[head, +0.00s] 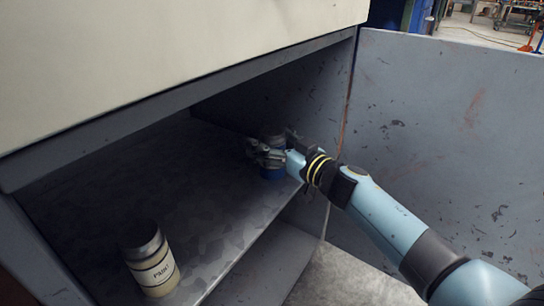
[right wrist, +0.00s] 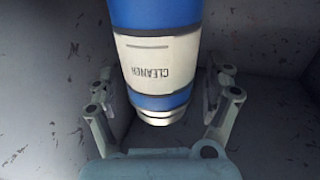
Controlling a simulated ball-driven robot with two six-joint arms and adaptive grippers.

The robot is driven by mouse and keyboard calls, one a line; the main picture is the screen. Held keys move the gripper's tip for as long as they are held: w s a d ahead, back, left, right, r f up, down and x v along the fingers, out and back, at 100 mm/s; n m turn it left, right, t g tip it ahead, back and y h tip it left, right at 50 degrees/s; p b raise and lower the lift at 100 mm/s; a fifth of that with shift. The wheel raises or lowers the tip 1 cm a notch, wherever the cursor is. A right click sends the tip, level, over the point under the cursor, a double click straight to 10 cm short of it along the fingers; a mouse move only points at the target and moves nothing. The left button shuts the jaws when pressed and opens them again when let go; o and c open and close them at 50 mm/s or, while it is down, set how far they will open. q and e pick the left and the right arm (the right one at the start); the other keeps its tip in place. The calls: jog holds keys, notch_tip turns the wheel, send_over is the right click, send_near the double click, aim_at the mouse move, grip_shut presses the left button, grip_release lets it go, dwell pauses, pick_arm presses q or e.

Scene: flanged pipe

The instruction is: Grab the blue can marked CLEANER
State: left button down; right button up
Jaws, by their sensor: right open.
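The blue can (right wrist: 158,65) has a white label that reads CLEANER, upside down in the right wrist view. In the right wrist view my right gripper (right wrist: 163,95) is open, with one finger on each side of the can. Gaps show between the fingers and the can. My left gripper is not in view.
A cream-labelled can marked PAINT (head: 152,262) stands on the metal shelf (head: 215,215) at the front left. The cabinet's upper panel (head: 150,60) overhangs the shelf. A grey scratched panel (head: 440,130) stands at the right. The shelf between the two cans is clear.

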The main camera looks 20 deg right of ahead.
jog(key=c, duration=1.4)
jog(key=shift+r, duration=0.1)
jog(key=shift+c, duration=0.8)
jog(key=shift+r, duration=0.1)
